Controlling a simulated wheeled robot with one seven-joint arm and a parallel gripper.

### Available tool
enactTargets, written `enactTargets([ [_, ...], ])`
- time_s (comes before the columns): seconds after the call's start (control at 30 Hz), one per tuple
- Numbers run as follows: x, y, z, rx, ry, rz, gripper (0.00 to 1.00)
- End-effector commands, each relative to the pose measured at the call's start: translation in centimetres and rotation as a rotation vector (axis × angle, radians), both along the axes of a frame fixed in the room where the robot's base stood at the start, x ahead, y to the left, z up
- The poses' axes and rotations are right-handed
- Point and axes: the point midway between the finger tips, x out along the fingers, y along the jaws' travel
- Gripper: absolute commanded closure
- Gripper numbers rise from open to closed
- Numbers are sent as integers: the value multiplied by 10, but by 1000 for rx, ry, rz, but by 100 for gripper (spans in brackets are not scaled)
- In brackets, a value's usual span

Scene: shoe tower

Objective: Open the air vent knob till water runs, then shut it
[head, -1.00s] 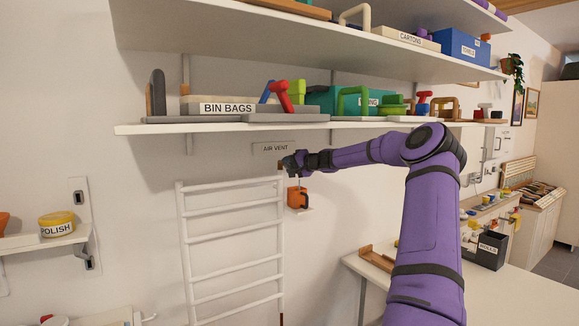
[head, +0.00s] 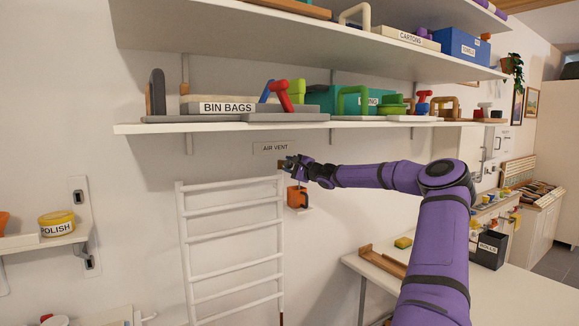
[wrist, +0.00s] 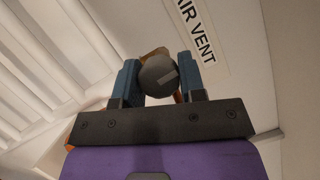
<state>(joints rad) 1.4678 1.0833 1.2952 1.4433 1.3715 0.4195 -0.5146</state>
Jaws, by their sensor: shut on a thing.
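In the head view my gripper (head: 287,166) is at the top right corner of the white ladder radiator (head: 230,233), just below the AIR VENT sign (head: 275,148), and hides the knob. An orange cup (head: 297,198) is just below my gripper. I cannot tell whether water runs.
A long shelf (head: 215,128) with boxes and tools runs above my gripper. A white table (head: 500,296) stands at the lower right, with a wooden tray (head: 383,262) and a yellow sponge (head: 403,242). A side shelf (head: 40,241) holds a POLISH tin (head: 57,223).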

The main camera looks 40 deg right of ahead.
Motion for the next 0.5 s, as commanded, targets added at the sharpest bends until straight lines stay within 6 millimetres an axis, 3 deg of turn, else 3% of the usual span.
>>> enactTargets([
  [0.5,0,-1,-2,103,-21,-2,86],
])
